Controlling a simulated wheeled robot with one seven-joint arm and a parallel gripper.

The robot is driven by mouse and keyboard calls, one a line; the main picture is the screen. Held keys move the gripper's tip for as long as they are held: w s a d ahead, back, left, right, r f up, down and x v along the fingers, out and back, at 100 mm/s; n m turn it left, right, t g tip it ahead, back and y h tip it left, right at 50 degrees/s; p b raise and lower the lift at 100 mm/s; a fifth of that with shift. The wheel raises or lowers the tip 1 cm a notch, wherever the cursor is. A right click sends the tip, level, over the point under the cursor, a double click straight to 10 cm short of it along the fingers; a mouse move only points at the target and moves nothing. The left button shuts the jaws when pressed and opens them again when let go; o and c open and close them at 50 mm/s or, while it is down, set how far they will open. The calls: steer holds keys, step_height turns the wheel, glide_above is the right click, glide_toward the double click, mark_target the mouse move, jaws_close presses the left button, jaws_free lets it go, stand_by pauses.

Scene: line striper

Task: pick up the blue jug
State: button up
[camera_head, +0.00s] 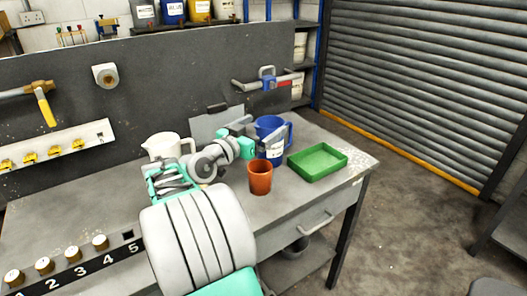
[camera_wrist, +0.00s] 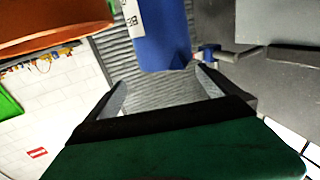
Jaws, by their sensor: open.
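The blue jug (camera_head: 270,123) stands upright on the workbench, with its handle to the right and a pale label low on its side. My gripper (camera_head: 264,138) is at the jug's near left side and covers part of it. In the wrist view the jug (camera_wrist: 162,38) shows just beyond the two fingertips, roughly between their lines. My gripper (camera_wrist: 162,82) is open there, with nothing between the fingers. I cannot tell whether a finger touches the jug.
An orange cup (camera_head: 260,179) stands close in front of the jug, below my gripper. A green tray (camera_head: 306,171) lies to the right. A white jug (camera_head: 163,146) stands to the left, by my arm. The bench's front right is clear.

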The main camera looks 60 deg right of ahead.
mark_target(277, 122)
steer(key=f+b, duration=0.1)
steer(key=w+f+b, duration=0.1)
steer(key=f, duration=0.1)
steer(key=shift+w+f, duration=0.1)
steer(key=shift+f, duration=0.05)
steer(key=d, duration=0.5)
steer(key=s+d, duration=0.1)
steer(key=d, duration=0.1)
steer(key=shift+d+p, duration=0.35)
steer(key=shift+d, duration=0.05)
steer(key=c, duration=2)
